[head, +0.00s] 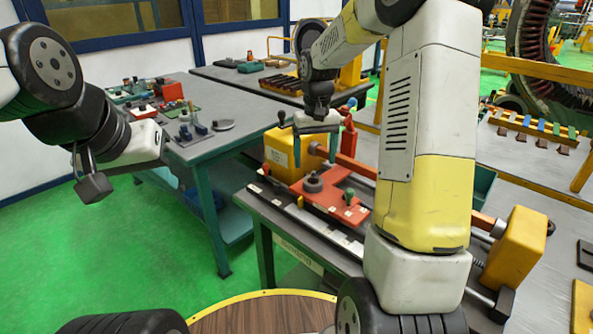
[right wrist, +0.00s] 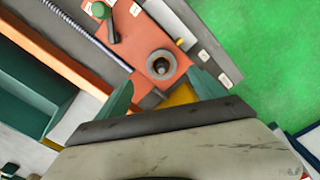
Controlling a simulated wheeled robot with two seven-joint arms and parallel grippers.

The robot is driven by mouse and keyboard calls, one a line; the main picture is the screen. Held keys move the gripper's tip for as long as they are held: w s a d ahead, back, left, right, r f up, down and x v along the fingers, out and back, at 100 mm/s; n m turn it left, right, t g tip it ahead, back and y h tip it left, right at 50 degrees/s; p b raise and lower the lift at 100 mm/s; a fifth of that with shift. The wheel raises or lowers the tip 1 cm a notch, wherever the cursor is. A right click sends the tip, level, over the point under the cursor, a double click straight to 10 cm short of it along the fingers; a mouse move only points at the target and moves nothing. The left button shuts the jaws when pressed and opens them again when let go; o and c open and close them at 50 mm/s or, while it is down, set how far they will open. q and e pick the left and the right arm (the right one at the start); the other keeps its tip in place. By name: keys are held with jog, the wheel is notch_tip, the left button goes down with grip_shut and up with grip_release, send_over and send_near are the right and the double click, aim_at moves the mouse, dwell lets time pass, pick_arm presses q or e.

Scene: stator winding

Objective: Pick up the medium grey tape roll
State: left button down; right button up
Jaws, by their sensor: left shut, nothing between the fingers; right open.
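A dark grey ring-shaped roll (head: 313,184) lies flat on the orange plate (head: 335,208) of the machine on the bench. It also shows in the right wrist view (right wrist: 161,64), with its open centre facing up. My right gripper (head: 315,158) is open and empty, above the roll and apart from it. In the right wrist view its two green fingertips (right wrist: 161,92) sit on either side below the roll. My left gripper (head: 92,186) is shut and empty, over the green floor at the left, far from the roll.
A yellow block (head: 284,158) stands behind the plate, and a green-topped knob (head: 349,196) stands on the plate right of the roll. A red bar (head: 356,167) runs alongside. A side table (head: 215,148) with small parts stands at the back left.

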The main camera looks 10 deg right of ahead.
aim_at(314, 172)
jog(key=f, duration=0.7)
jog(key=shift+s+a+f, duration=0.15)
jog(key=shift+s, duration=0.25)
jog(key=c, duration=1.5)
